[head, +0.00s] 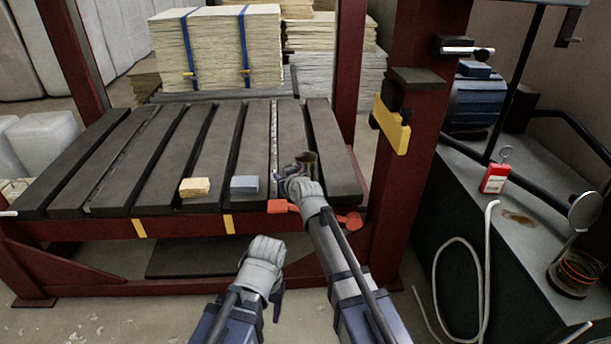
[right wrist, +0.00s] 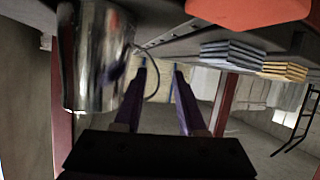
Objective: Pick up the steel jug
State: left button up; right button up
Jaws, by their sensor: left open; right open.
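The steel jug (head: 309,160) stands near the front of the slatted table, partly hidden behind my right gripper (head: 291,175). In the right wrist view the shiny jug (right wrist: 98,60) fills the upper left, close beside the left finger. Its thin dark curved handle (right wrist: 153,80) shows between the two fingers of my right gripper (right wrist: 162,72). The fingers are apart and I see nothing clamped; contact with the jug cannot be told. My left gripper (head: 264,256) is open and low in front of the table, away from the jug; its fingertips are hard to make out.
A yellow folded stack (head: 195,187) and a blue-grey folded stack (head: 244,185) lie left of the jug. An orange-red item (head: 280,206) is at the table's front edge. A red post (head: 412,150) stands to the right. The table's left slats (head: 110,165) are clear.

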jog(key=x, duration=0.2)
jog(key=b+x, duration=0.1)
jog(key=x, duration=0.1)
jog(key=shift+w+a, duration=0.1)
jog(key=shift+w, duration=0.35)
jog(key=shift+s+r, duration=0.1)
jog(key=shift+c, duration=0.2)
grip_shut()
dwell(0.7)
